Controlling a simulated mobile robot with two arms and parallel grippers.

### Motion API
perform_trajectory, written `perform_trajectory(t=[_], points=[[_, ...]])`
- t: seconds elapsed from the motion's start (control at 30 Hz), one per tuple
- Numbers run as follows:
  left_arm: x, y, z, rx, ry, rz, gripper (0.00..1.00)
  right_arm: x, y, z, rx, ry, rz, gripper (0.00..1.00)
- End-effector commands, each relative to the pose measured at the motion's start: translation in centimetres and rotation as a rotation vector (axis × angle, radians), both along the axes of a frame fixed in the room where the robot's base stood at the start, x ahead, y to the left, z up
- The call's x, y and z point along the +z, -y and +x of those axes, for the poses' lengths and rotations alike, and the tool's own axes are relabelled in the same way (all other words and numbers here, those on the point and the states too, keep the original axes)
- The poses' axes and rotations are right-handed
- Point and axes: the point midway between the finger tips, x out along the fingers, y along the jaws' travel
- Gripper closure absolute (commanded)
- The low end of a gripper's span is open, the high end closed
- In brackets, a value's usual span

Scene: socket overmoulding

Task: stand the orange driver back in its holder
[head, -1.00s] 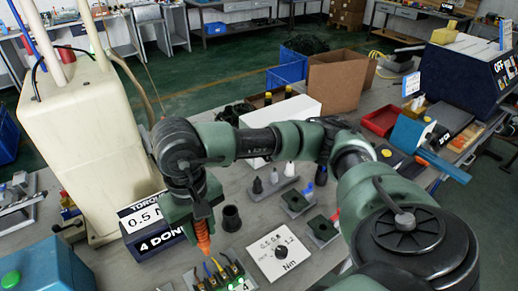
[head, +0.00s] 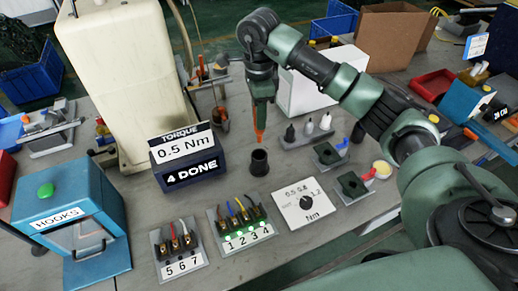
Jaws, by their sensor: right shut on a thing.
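The orange driver (head: 259,118) hangs upright, tip down, from my right gripper (head: 260,88), which is shut on it. Its orange lower part shows below the gripper; the upper part is hidden by the gripper and wrist. The black cup-like holder (head: 259,162) stands on the bench just below the driver's tip, with its dark opening facing up. A gap seems to show between tip and holder rim; the exact height is hard to tell. My left gripper is not in view.
A torque display (head: 188,160) reading 0.5 Nm and 4 DONE stands left of the holder. A dial plate (head: 308,212) lies in front right. Numbered terminal blocks (head: 240,228) with wires sit in front, near a blue HOOKS box (head: 75,225). White and dark bottles stand to the right.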

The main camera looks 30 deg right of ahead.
Motion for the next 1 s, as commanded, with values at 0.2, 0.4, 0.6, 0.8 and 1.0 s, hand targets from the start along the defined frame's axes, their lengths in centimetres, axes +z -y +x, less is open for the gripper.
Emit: perform_trajectory(t=[0.2, 0.4, 0.6, 0.8, 1.0], points=[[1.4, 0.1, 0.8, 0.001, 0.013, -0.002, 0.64, -5.4, -0.1, -0.1, 0.002, -0.004, 0.001, 1.00], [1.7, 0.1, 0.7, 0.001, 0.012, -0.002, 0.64, -8.0, -0.1, 0.0, 0.003, 0.001, 0.002, 1.00], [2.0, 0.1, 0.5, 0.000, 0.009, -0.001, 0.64, -9.6, -0.1, -0.1, 0.002, -0.002, 0.001, 1.00], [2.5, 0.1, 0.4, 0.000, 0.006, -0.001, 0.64, -12.3, -0.1, -0.1, 0.003, -0.001, 0.001, 1.00], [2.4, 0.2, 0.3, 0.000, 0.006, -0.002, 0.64, -12.6, 0.0, 0.0, 0.003, 0.003, 0.001, 1.00]])
